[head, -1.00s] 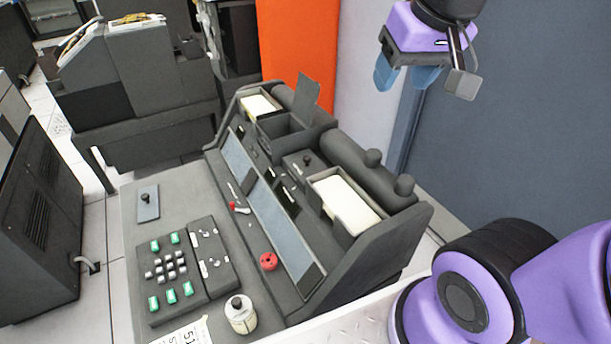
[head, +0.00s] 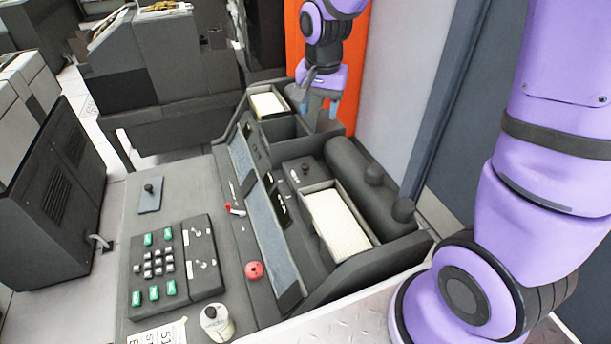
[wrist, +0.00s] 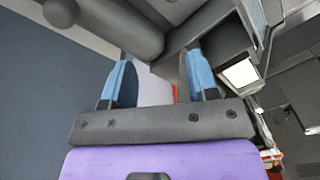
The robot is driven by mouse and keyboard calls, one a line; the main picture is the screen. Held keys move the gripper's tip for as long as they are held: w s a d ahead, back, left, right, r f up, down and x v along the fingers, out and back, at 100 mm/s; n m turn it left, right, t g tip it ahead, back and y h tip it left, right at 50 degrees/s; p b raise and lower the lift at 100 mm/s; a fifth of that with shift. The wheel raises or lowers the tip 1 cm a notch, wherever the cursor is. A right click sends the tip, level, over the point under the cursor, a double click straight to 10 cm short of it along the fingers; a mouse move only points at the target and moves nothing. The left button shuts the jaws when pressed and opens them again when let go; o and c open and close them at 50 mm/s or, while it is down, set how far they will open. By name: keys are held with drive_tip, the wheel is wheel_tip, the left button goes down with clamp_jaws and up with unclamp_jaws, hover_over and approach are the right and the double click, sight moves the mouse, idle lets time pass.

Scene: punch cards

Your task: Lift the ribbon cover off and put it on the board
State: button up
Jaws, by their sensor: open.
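A dark grey upright plate, which looks like the ribbon cover (head: 317,112), stands over the box-like recess at the back of the punch machine. My gripper (head: 321,106) is above it with blue fingers apart, one on each side of the plate. In the wrist view my gripper (wrist: 162,82) is open. The plate's edge (wrist: 183,78) shows between the fingers, close to the right one; I cannot tell if they touch. The flat grey desk surface, probably the board (head: 190,197), is at the front left. The plate's lower part is partly hidden.
Card trays (head: 336,222) and a thick roller (head: 358,175) flank the recess. An orange panel (head: 300,45) stands behind.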

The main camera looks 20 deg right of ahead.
drive_tip(key=m+g, duration=0.1)
drive_tip(key=m, duration=0.1)
hover_over(306, 165)
wheel_tip(306, 165, down, 8)
drive_tip(key=f, duration=0.5)
drive_tip(key=shift+w+f, duration=0.25)
drive_tip(key=shift+f, duration=0.05)
drive_tip(key=shift+s+f, duration=0.15)
drive_tip(key=shift+f, duration=1.2)
drive_tip(key=shift+s+f, duration=0.1)
drive_tip(key=shift+f, duration=1.25)
drive_tip(key=shift+c, duration=0.5)
clamp_jaws()
